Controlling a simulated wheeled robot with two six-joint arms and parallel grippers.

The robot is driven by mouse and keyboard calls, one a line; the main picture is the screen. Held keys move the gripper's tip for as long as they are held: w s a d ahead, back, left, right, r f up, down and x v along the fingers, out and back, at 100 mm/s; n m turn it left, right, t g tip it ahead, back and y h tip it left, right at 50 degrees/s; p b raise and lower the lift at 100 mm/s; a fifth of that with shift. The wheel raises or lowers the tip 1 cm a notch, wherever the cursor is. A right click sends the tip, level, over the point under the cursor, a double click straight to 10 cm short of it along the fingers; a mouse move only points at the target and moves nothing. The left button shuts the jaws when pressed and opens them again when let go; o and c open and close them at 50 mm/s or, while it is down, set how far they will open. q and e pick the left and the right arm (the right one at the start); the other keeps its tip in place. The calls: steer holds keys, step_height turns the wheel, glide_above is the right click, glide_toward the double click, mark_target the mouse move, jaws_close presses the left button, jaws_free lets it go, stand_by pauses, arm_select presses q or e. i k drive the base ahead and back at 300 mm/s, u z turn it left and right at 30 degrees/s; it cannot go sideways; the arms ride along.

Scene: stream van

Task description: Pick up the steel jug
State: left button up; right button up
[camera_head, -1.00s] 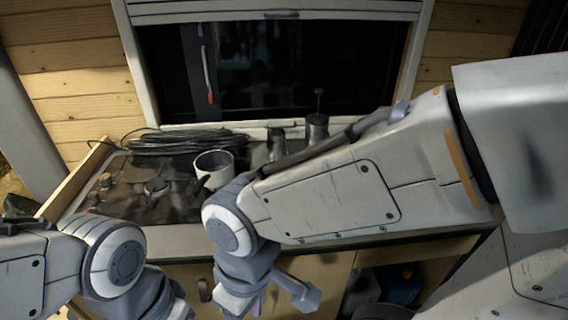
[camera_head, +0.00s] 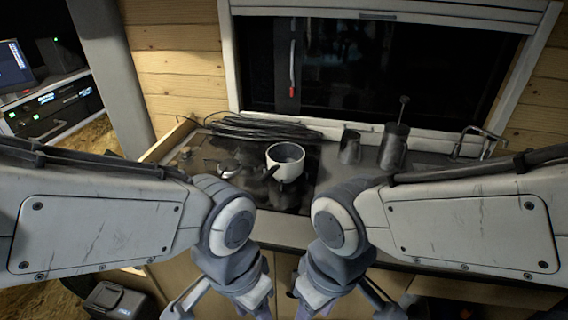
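A small dark steel jug (camera_head: 350,147) stands upright on the counter below the window, to the right of the hob. A taller dark steel vessel (camera_head: 394,147) with a knobbed rod on top stands just right of it. My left gripper (camera_head: 245,300) and my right gripper (camera_head: 318,298) hang low at the bottom of the view, in front of the counter. Both are well apart from the jug. Their fingertips are cut off or hidden, so I cannot see whether they are open.
A white pot (camera_head: 286,162) sits on the dark hob (camera_head: 215,155). A black cable coil (camera_head: 262,128) lies behind it. A bent metal tap (camera_head: 474,140) stands at the right. The counter edge (camera_head: 285,228) runs behind my forearms. Lit equipment (camera_head: 50,108) is at the far left.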

mark_target(350, 144)
steer(key=z, duration=0.5)
steer(key=k, duration=1.25)
steer(key=z, duration=0.65)
steer(key=i, duration=0.9)
steer(key=u, duration=0.95)
steer(key=i, duration=0.95)
steer(key=u, duration=0.85)
